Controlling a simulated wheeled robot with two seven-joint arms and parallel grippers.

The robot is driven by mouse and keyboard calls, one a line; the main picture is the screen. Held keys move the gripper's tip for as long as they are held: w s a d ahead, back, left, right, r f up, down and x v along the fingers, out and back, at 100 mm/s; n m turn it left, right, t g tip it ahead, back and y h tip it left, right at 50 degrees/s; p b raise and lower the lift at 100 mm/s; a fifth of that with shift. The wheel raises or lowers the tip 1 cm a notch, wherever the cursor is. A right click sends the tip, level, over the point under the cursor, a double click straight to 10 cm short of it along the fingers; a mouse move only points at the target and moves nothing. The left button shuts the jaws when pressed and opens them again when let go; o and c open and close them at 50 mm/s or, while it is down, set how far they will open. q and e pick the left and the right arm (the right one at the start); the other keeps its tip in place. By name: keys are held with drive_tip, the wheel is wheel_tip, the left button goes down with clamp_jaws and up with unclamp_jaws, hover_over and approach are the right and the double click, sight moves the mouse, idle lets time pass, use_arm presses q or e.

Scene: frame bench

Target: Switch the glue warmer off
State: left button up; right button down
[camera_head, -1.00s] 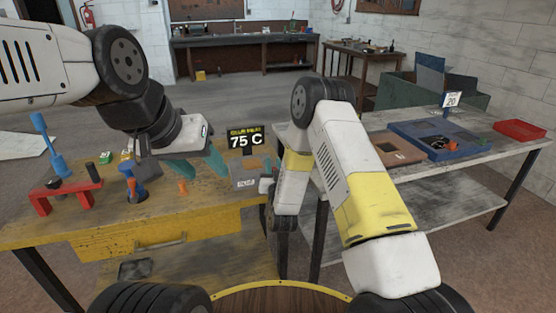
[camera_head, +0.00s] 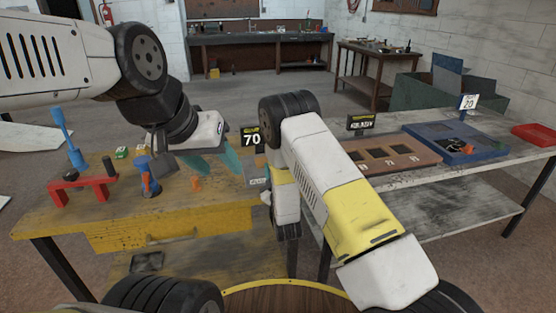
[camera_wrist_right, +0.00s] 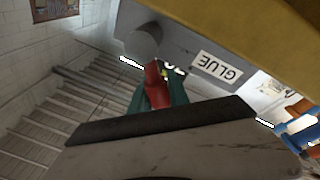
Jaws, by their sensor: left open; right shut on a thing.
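The glue warmer (camera_head: 252,170) is a grey box at the right end of the yellow bench, partly hidden by my right arm. Its black display (camera_head: 252,138) reads 70. In the right wrist view the warmer's grey side (camera_wrist_right: 190,42) carries an upside-down GLUE label (camera_wrist_right: 217,67). There my right gripper (camera_wrist_right: 158,92) is shut on a red lever-like part (camera_wrist_right: 155,82) beside the warmer; its teal fingers are partly hidden by the dark gripper body. My left gripper (camera_head: 211,163) is open and empty above the yellow bench, left of the warmer.
The yellow bench (camera_head: 80,220) holds a red stand (camera_head: 82,188), a blue upright tool (camera_head: 66,138), a blue-and-orange clamp-like thing (camera_head: 147,178) and a small orange piece (camera_head: 196,183). The right table has a brown slotted board (camera_head: 405,160), a blue tray (camera_head: 487,150) and a red tray (camera_head: 535,132).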

drive_tip(key=shift+s+a+f+n, duration=0.1)
drive_tip(key=shift+a+f+n, duration=0.1)
drive_tip(key=shift+n, duration=0.3)
drive_tip(key=c, duration=1.3)
unclamp_jaws()
drive_tip(key=shift+o, duration=0.2)
